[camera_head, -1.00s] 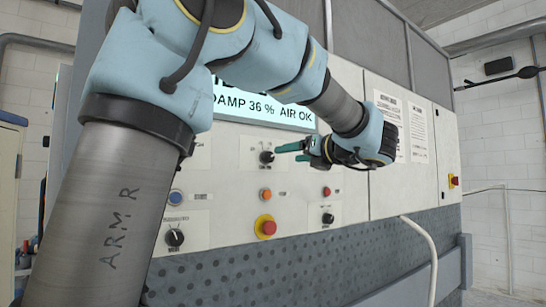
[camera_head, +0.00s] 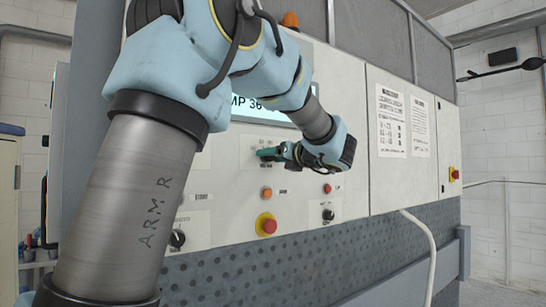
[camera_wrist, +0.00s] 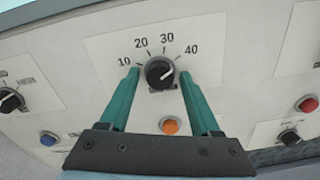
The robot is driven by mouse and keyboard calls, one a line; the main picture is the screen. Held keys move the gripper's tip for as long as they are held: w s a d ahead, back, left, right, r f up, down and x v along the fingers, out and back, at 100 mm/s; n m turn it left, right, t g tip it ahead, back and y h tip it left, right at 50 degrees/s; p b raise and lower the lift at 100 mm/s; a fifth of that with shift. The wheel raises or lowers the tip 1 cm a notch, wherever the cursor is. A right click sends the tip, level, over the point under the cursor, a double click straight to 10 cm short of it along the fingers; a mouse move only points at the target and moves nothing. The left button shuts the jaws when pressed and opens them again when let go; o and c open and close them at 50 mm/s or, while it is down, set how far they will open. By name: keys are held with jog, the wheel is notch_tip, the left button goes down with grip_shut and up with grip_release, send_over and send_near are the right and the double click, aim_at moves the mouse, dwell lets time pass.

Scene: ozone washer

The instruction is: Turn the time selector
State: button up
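The time selector (camera_wrist: 160,73) is a round black knob with a white pointer line, on a white plate marked 10, 20, 30 and 40. Its pointer aims up and right, toward the 40 side. My gripper (camera_head: 268,154) has green fingers and is in front of the panel at the selector, mostly covering it in the head view. In the wrist view the two fingers (camera_wrist: 159,75) are apart, one tip on each side of the knob. A small gap shows between each finger and the knob. How deep the fingertips reach cannot be told.
An orange button (camera_wrist: 170,126) sits just below the selector. Other knobs flank it at left (camera_wrist: 10,100) and right (camera_wrist: 290,136). A blue button (camera_wrist: 49,138), a red button (camera_wrist: 307,104) and a red emergency stop (camera_head: 267,225) are nearby. A display (camera_head: 270,105) is above.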

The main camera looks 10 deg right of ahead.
grip_shut()
jog(key=shift+f+n+b, duration=0.15)
jog(key=shift+n+b, duration=0.15)
jog(key=shift+b, duration=0.3)
jog(key=n+b, duration=0.2)
jog(key=b, duration=0.2)
jog(key=shift+f+n, duration=0.15)
jog(key=shift+n, duration=0.25)
jog(key=n+b, duration=0.4)
jog(key=b, duration=0.2)
jog(key=shift+n, duration=0.3)
jog(key=n+b, duration=0.4)
jog(key=b, duration=0.1)
jog(key=shift+d, duration=0.1)
jog(key=shift+r+n+b, duration=0.15)
jog(key=shift+n+b, duration=0.65)
jog(key=shift+n, duration=0.2)
jog(key=shift+r+n+b, duration=0.1)
jog(key=shift+n+b, duration=0.7)
jog(key=shift+n, duration=0.2)
